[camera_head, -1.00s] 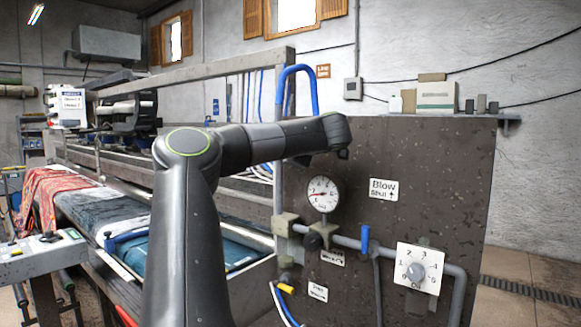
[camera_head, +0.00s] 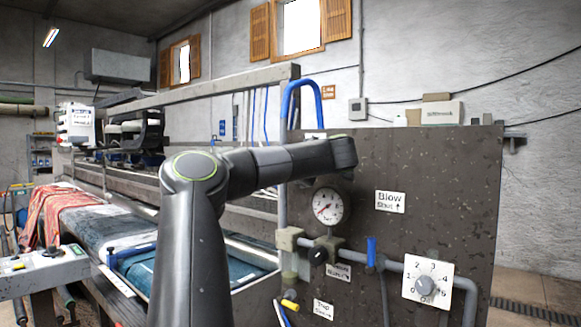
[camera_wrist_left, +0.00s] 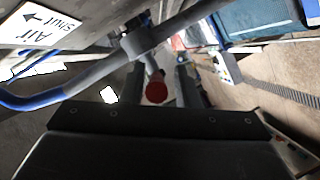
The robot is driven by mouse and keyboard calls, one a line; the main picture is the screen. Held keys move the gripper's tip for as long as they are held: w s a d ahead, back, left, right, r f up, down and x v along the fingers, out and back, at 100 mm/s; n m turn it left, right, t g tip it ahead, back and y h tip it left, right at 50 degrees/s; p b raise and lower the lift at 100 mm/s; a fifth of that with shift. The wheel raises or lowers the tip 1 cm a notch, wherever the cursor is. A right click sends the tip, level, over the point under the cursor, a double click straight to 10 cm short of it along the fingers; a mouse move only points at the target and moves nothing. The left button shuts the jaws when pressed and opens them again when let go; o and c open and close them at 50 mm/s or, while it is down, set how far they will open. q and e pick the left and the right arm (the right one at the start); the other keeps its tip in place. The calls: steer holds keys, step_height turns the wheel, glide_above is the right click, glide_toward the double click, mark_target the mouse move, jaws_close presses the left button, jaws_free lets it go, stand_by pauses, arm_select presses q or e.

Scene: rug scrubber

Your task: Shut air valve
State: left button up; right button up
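In the left wrist view a sign (camera_wrist_left: 42,28) reads "AIR Shut" with an arrow. Beside it a grey pipe (camera_wrist_left: 185,22) carries a collar, and a short stem with a round red end (camera_wrist_left: 156,92) sticks out below it. This may be the air valve's handle; I cannot tell its setting. The dark front of my left gripper (camera_wrist_left: 150,118) lies just below the red end in the picture, with no clear contact. My right gripper is out of view.
The dark panel (camera_head: 450,165) holds a pressure gauge (camera_head: 328,206), a "Blow Shut" sign (camera_head: 390,202), an upright blue lever (camera_head: 371,250) and a numbered dial (camera_head: 427,279). A blue hose (camera_head: 303,86) arches above. The rug machine (camera_head: 110,225) stands left.

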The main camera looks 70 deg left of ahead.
arm_select(q)
steer(key=shift+o, duration=0.7)
steer(key=shift+r, duration=0.1)
steer(key=shift+d+r, duration=0.1)
steer(key=shift+d, duration=0.15)
steer(key=p+v, duration=0.8)
steer(key=v, duration=0.8)
steer(key=shift+d+p, duration=0.35)
steer(key=shift+d, duration=0.05)
steer(key=shift+w, duration=0.1)
